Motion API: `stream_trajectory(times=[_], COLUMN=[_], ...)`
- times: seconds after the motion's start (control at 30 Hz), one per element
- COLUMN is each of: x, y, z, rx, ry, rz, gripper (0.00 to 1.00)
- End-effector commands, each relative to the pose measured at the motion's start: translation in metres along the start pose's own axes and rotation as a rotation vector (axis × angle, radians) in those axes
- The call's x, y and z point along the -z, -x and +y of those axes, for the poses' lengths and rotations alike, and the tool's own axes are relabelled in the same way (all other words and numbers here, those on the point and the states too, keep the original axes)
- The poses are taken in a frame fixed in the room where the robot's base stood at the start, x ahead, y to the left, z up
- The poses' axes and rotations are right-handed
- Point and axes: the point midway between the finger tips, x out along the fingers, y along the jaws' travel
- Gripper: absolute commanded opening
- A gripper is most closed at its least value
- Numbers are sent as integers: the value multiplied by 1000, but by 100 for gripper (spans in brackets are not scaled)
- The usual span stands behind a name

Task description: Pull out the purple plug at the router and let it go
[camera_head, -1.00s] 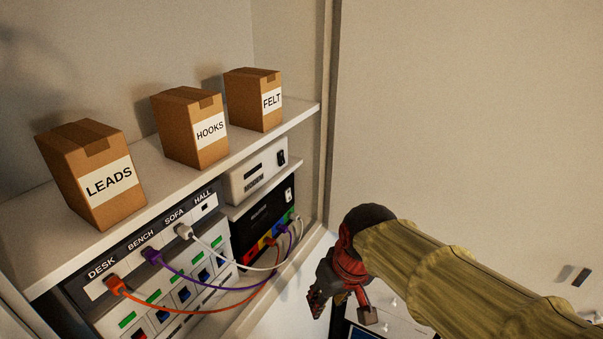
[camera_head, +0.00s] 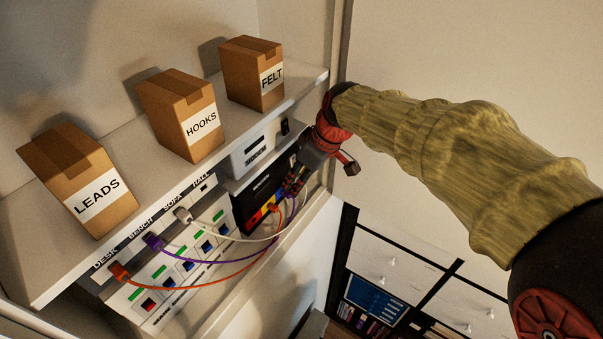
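The router (camera_head: 256,203) is the black box with coloured ports at the right end of the lower shelf. The purple cable (camera_head: 215,261) runs from a purple plug under BENCH (camera_head: 153,242) on the panel, sags, and rises to the router's right end. Its plug at the router is hidden or too small to make out behind my fingers. My gripper (camera_head: 292,187) is at the right part of the router's front, fingers pointing down and left, close to the cable ends. I cannot tell whether the fingers are open, shut, or touching a plug.
Orange (camera_head: 185,288) and white (camera_head: 235,236) cables also run from the panel (camera_head: 190,262) to the router. A pale device (camera_head: 252,150) sits above the router. Boxes LEADS (camera_head: 85,185), HOOKS (camera_head: 180,115) and FELT (camera_head: 250,75) stand on the upper shelf (camera_head: 30,260). The cabinet's side wall is close right of my gripper.

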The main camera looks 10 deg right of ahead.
Motion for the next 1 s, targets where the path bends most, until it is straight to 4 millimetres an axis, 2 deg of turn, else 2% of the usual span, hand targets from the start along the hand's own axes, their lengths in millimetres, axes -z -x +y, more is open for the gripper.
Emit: stream_trajectory(times=[0.2,0.4,0.8,1.0], x=[0,0,0,0], y=[-32,-53,-60,-60], z=[-1,-1,0,0], rx=[2,1,0,0], ry=[-2,-1,-2,-2], rz=[-2,-1,0,0], gripper=[33,33,33,21])
